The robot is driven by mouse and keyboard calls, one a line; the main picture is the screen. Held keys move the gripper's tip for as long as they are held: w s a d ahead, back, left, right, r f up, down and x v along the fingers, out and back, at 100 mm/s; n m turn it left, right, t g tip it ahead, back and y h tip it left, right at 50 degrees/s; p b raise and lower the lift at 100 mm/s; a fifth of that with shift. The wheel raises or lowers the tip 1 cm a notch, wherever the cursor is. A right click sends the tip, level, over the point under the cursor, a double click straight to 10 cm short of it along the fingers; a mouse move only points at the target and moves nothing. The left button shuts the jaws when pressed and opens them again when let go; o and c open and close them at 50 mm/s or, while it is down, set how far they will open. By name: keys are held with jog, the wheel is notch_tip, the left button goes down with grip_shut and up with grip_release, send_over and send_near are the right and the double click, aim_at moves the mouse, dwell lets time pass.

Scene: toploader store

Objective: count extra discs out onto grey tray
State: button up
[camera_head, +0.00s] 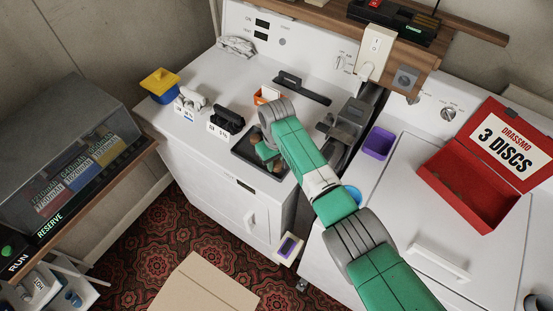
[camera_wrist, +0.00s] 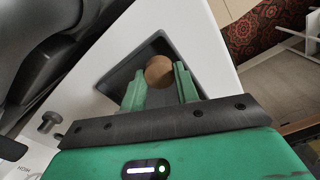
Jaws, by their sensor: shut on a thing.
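My gripper (camera_wrist: 159,84) is shut on a brown round disc (camera_wrist: 158,70), which shows between its fingertips in the wrist view. The disc is over the dark grey tray (camera_wrist: 123,76); I cannot tell whether it touches the tray floor. In the head view the tray (camera_head: 246,151) lies on the left white machine, partly hidden by my gripper (camera_head: 268,158). A small brown patch (camera_head: 277,168) shows beside the gripper there. The open red box (camera_head: 469,190), its lid marked "DRASSMO 3 DISCS", stands on the right machine. A small brownish spot is at its left inside.
A purple bin (camera_head: 379,143) and a grey device (camera_head: 344,122) stand right of the tray. Black items (camera_head: 227,120), an orange holder (camera_head: 267,95) and a yellow-and-blue tub (camera_head: 160,84) stand on the left machine. A wooden shelf (camera_head: 455,24) runs behind.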

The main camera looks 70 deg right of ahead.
dwell(0.3)
jog(key=o, duration=1.3)
jog(key=shift+o, duration=0.2)
notch_tip(320, 180, up, 10)
jog(key=p, duration=1)
notch_tip(320, 180, up, 8)
send_over(276, 163)
jog(key=shift+s+f, duration=0.1)
